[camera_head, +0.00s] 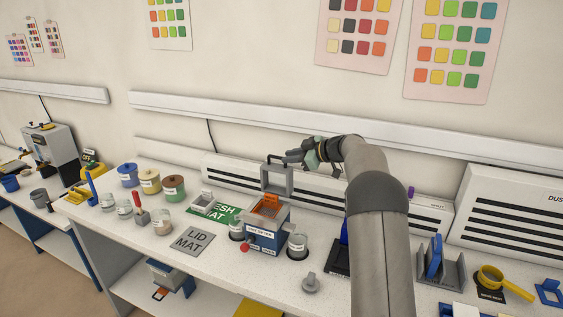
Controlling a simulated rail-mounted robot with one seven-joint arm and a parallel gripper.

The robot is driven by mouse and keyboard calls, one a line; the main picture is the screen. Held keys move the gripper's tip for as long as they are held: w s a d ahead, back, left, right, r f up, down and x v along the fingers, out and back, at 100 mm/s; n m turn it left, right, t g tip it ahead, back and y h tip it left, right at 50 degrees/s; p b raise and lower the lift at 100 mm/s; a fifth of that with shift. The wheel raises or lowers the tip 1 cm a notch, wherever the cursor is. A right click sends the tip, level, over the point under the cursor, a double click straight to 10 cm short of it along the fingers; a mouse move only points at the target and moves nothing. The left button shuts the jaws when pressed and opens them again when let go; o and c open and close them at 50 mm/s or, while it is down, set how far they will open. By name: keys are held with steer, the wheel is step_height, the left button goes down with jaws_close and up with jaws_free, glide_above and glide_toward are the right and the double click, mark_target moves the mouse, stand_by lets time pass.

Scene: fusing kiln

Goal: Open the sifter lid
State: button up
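The sifter (264,237) is a blue box with a white label and a red knob on its front, standing on the white bench. Its top is open, and orange shows inside. The sifter lid (277,180) is a grey frame with a dark handle, standing roughly upright at the back of the box. My gripper (288,159) is at the lid's upper right, beside the handle and pointing left. The fingers are small and dark here, so I cannot tell whether they are shut on the handle or only close to it.
A grey lid mat (192,240) and a green mat (228,213) lie left of the sifter. Clear jars stand on both sides of it. Colored jars (173,188) stand farther left. A grey knobbed piece (310,284) lies in front. A yellow scoop (491,276) lies at right.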

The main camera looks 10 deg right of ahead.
steer(key=b+v, duration=0.2)
steer(key=v, duration=1)
steer(key=shift+s+d, duration=0.15)
steer(key=shift+d, duration=0.2)
step_height(320, 180, up, 9)
steer(key=s+a+m+t+h, duration=0.1)
steer(key=s+m+t+h, duration=0.2)
steer(key=m+t+h, duration=0.55)
steer(key=s+a+f+m+g, duration=0.1)
steer(key=s+a+f+g, duration=0.3)
steer(key=s+f, duration=0.4)
steer(key=s+a+f+m+g+h, duration=0.1)
steer(key=s+a+f+g, duration=0.4)
steer(key=s, duration=1.5)
steer(key=s+a+f+m+g, duration=0.3)
steer(key=s+f+g, duration=0.4)
steer(key=s+f, duration=0.5)
steer(key=s+a, duration=0.1)
steer(key=s, duration=0.2)
steer(key=shift+a+h, duration=0.2)
steer(key=shift+h, duration=0.15)
